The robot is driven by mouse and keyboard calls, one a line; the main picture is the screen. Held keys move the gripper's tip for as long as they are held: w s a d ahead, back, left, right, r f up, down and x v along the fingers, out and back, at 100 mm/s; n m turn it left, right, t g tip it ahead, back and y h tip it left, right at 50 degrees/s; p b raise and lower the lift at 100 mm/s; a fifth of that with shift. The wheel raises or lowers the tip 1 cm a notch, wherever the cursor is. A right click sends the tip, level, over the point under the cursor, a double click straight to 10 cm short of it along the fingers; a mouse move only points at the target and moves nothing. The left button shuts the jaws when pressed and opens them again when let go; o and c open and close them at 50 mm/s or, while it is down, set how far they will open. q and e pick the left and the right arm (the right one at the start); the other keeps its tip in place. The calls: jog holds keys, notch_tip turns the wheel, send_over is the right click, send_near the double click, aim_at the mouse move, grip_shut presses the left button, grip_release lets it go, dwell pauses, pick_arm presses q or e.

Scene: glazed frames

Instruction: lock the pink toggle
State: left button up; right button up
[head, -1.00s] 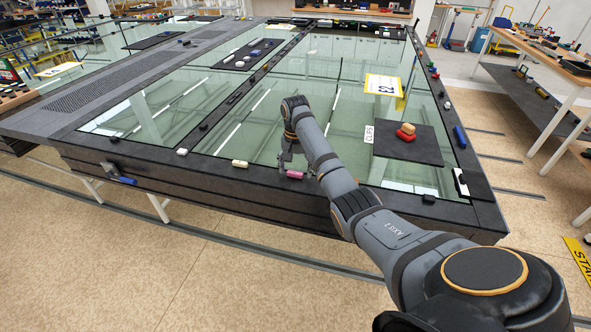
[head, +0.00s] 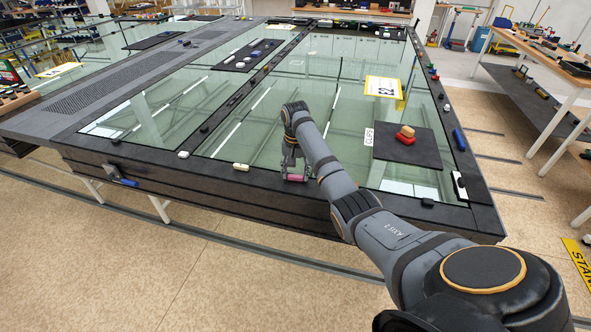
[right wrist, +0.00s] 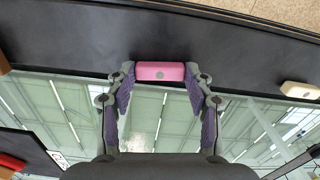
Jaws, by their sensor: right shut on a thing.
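The pink toggle (head: 295,178) sits on the dark front rail of the glazed frame. In the right wrist view the pink toggle (right wrist: 161,71) is a short pink block with a round grey spot on its face, lying along the rail beside the glass. My right gripper (head: 294,176) is down at the rail. In the right wrist view my right gripper (right wrist: 160,76) has a fingertip at each end of the toggle and is shut on it. The fingers partly hide the toggle in the head view. My left gripper is out of view.
A cream toggle (head: 241,167) and a white toggle (head: 183,154) sit on the front rail to the left. A black mat (head: 420,155) with red and tan pieces lies on the glass at right.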

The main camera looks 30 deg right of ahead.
jog(key=n+p, duration=0.1)
jog(key=p, duration=0.1)
jog(key=n+p, duration=0.2)
jog(key=shift+r+n, duration=0.3)
jog(key=n+p, duration=0.2)
jog(key=n, duration=0.1)
jog(key=shift+f+n+p, duration=0.1)
jog(key=shift+n+p, duration=0.2)
jog(key=shift+p, duration=0.05)
jog(key=n+p, duration=0.2)
jog(key=n, duration=0.2)
jog(key=n+p, duration=0.1)
jog(key=n, duration=0.4)
jog(key=shift+f, duration=0.15)
jog(key=shift+n, duration=0.5)
jog(key=o, duration=1.2)
jog(key=shift+c, duration=0.2)
